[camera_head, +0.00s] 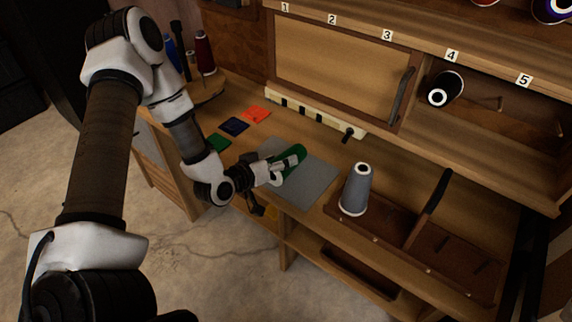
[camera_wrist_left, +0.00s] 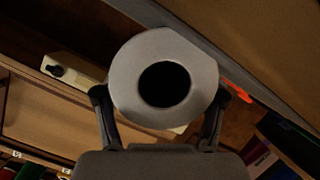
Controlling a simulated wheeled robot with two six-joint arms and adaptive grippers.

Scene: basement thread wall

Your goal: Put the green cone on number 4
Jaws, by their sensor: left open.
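The green cone (camera_head: 292,158) lies over the grey mat (camera_head: 309,181) on the workbench, tilted or on its side. My left gripper (camera_head: 273,171) is open at the cone's near end. In the left wrist view, a pale round cone end (camera_wrist_left: 127,78) with a dark hole sits between the open fingers (camera_wrist_left: 160,95); the green body is hidden there. The number 4 label (camera_head: 452,55) is on the upper shelf edge. A black cone (camera_head: 449,87) with a white-ringed end sits in the open bay below it. My right gripper is not in view.
A grey cone (camera_head: 356,190) stands right of the mat, near a brown rack (camera_head: 455,255) with a dark upright handle. Coloured squares, including an orange one (camera_head: 257,114), lie left of the mat. A wooden panel (camera_head: 335,70) closes the bay under 1 to 3. A bare peg (camera_head: 489,102) shows right of the black cone.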

